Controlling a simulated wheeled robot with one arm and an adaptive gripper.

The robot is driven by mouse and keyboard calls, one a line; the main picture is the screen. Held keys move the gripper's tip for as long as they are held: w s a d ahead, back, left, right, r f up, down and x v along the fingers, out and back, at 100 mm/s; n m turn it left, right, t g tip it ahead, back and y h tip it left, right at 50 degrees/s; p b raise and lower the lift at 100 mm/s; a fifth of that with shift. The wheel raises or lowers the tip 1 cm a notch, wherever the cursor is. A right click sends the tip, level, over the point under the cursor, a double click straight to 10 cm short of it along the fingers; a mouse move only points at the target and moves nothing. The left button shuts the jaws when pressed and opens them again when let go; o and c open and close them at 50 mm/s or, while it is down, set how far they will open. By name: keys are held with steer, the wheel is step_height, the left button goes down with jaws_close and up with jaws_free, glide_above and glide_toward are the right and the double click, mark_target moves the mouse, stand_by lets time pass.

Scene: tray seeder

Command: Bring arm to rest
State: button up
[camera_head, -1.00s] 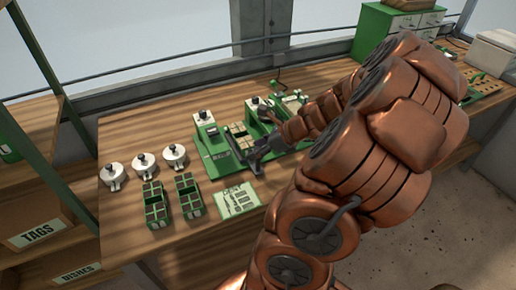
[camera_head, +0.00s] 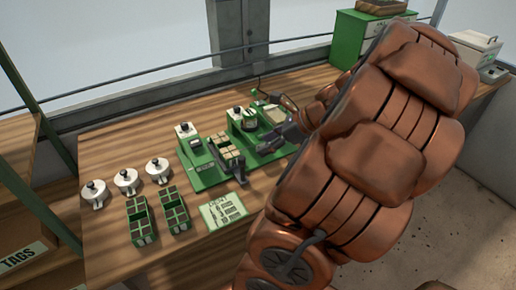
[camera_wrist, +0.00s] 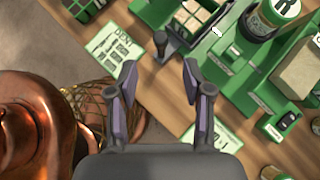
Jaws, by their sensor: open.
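My copper arm (camera_head: 390,130) reaches from the lower right over the bench. In the wrist view my gripper (camera_wrist: 174,75) is open, with its two fingers apart and nothing between them. It hangs above the front edge of the bench. In the head view the gripper is mostly hidden by the arm; a grey part of it (camera_head: 293,132) shows beside the right end of the green seeder (camera_head: 205,177). The seeder holds a tray of brown cells (camera_head: 228,157) and a dark handle at its front.
Three white pots with dark knobs (camera_head: 126,181) stand at the left. Two green cell trays (camera_head: 140,220) and a printed card (camera_head: 222,211) lie in front of the seeder. A green drawer cabinet (camera_head: 350,40) stands at the back right. A shelf (camera_head: 20,150) borders the left.

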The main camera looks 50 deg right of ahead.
steer(key=shift+s+d+r, duration=0.15)
steer(key=shift+s+r, duration=0.15)
stand_by(0.5)
steer(key=w+a+n+g+y, duration=0.1)
steer(key=w+a+n+g, duration=0.15)
steer(key=a+n, duration=0.6)
steer(key=w+a+n+g+y, duration=0.1)
steer(key=a+n+g, duration=0.3)
steer(key=a, duration=0.8)
steer(key=s+a+f+n+g+h, duration=0.1)
steer(key=s+a+n+g+h, duration=0.2)
steer(key=s+a+n, duration=0.7)
steer(key=s+n+h, duration=0.1)
steer(key=n+h, duration=0.1)
steer(key=n, duration=0.7)
steer(key=shift+s+a+f+g, duration=0.2)
steer(key=shift+a+f+g, duration=0.05)
steer(key=shift+a+g, duration=0.15)
